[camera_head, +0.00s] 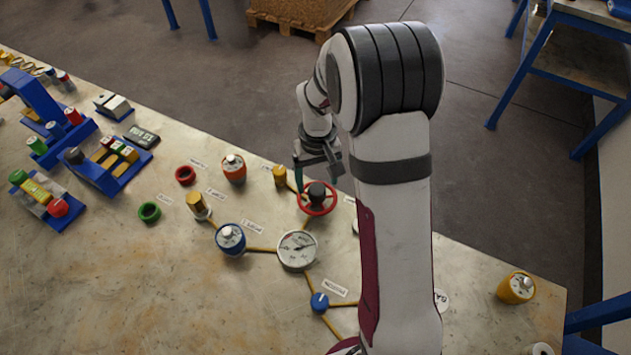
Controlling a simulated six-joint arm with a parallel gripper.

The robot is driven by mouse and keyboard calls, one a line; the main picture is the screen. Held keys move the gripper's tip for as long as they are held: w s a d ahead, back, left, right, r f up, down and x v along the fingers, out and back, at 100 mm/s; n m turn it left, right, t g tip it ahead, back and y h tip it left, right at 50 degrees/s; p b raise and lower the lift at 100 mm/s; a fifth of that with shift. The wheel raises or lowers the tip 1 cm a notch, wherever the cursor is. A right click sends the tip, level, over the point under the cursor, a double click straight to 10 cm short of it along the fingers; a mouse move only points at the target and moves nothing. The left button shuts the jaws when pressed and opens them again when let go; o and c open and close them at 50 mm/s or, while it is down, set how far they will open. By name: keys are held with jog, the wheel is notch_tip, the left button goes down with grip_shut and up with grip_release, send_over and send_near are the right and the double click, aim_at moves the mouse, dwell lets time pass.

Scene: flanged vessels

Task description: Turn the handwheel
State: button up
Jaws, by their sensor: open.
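The handwheel (329,209) has a red rim around a dark hub and sits on the bench near its far edge, right of centre. My gripper (309,183) is open just above and left of the handwheel. One dark finger reaches down by the wheel's left side. I cannot tell whether it touches the rim. My arm comes in from the lower right and hides part of the bench to the right of the wheel.
A round gauge (297,251), a blue vessel (230,240), an orange vessel (233,169) and a brass cylinder (279,176) stand near the wheel. A blue knob (320,302) is in front. Blue fixtures (110,165) fill the left. The front left bench (100,290) is clear.

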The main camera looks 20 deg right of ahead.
aim_at(317, 189)
jog(key=shift+f, duration=1.95)
jog(key=shift+c, duration=0.2)
grip_shut()
